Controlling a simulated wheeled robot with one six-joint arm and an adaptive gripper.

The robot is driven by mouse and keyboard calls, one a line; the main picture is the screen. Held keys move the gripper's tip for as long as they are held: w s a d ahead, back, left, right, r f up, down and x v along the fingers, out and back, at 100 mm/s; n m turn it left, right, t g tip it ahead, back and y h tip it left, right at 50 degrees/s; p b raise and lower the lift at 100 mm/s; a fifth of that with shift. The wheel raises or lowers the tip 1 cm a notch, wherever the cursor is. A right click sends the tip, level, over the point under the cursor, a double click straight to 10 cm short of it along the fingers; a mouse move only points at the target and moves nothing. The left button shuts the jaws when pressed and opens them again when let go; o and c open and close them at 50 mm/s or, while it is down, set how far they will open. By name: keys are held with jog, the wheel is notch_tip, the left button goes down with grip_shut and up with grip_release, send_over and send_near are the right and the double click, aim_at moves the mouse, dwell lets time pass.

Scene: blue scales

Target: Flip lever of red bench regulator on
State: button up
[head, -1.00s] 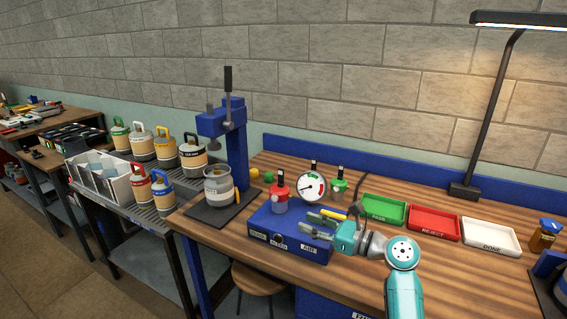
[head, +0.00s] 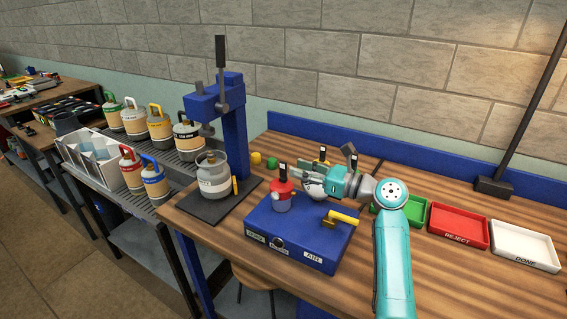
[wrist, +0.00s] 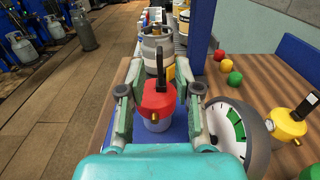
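The red regulator (head: 283,188) stands upright on the blue bench box (head: 262,218), left of my gripper. Its dark lever stands up from the red cap. In the wrist view the red regulator (wrist: 157,101) is centred, with its black lever (wrist: 161,66) upright. My gripper (head: 308,184) points left towards it at about cap height. In the wrist view my gripper (wrist: 159,72) is open, one finger on each side of the red cap and lever. A gap shows on both sides; I cannot tell whether the fingertips reach past the lever.
A round gauge (wrist: 232,125) and a yellow-capped regulator (wrist: 287,126) are close on the right in the wrist view. A yellow handle (head: 342,217) sits on the box's right part. A blue press (head: 232,130) holding a grey canister (head: 213,177) stands left. Trays lie right.

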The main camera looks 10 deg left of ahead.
aim_at(283, 164)
jog(key=x, duration=0.5)
jog(key=shift+w+a, duration=0.1)
jog(key=shift+a, duration=0.25)
grip_shut()
